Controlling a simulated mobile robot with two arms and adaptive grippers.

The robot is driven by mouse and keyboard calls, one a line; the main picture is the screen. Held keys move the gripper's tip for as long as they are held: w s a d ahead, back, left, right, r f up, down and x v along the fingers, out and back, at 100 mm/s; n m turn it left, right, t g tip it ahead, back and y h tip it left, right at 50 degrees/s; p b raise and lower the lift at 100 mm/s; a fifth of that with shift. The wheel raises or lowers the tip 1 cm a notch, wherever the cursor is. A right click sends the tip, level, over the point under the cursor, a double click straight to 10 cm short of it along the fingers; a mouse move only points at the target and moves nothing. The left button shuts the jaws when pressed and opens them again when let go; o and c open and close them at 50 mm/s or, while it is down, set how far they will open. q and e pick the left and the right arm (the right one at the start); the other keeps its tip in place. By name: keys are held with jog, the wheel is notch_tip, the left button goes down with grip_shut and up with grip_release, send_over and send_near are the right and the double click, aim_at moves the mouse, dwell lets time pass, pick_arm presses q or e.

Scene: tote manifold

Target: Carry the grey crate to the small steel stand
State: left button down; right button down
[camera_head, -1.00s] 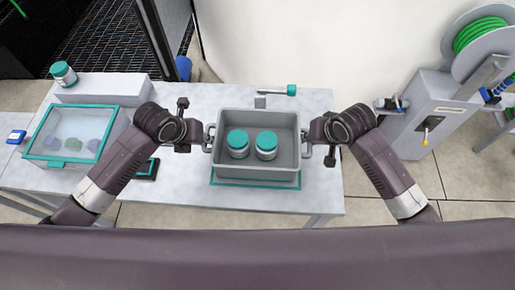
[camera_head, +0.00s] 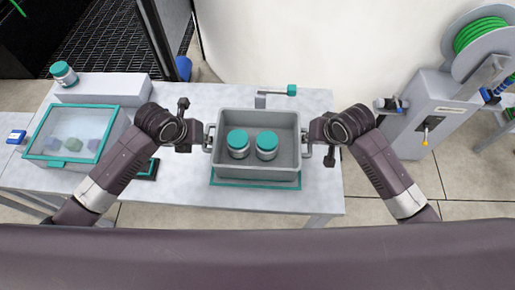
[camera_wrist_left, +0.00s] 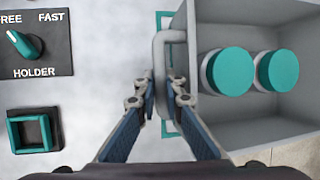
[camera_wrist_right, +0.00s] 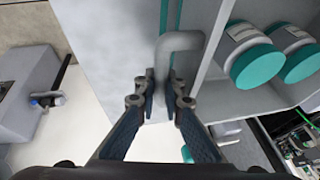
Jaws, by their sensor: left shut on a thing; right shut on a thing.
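The grey crate (camera_head: 257,174) is level above the teal-edged mat (camera_head: 255,185) on the table, with two white jars with teal lids (camera_head: 237,139) (camera_head: 266,140) standing inside. I cannot tell whether its bottom touches the mat. My left gripper (camera_head: 207,138) is shut on the crate's left handle, and its fingers (camera_wrist_left: 160,88) show around that handle in the left wrist view. My right gripper (camera_head: 311,138) is shut on the right handle, also seen between the fingers (camera_wrist_right: 161,82) in the right wrist view. I cannot pick out the small steel stand with certainty.
A teal-framed clear-lidded box (camera_head: 70,140) and a grey block (camera_head: 103,89) with a jar (camera_head: 63,74) stand at the left. A small teal-tipped fixture (camera_head: 291,90) is behind the crate. A grey cabinet (camera_head: 432,110) with a green hose reel (camera_head: 480,35) stands right, across open floor.

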pick_arm(q)
jog(key=shift+w+r, duration=0.15)
jog(key=shift+r, duration=0.05)
pick_arm(e)
jog(key=shift+r, duration=0.2)
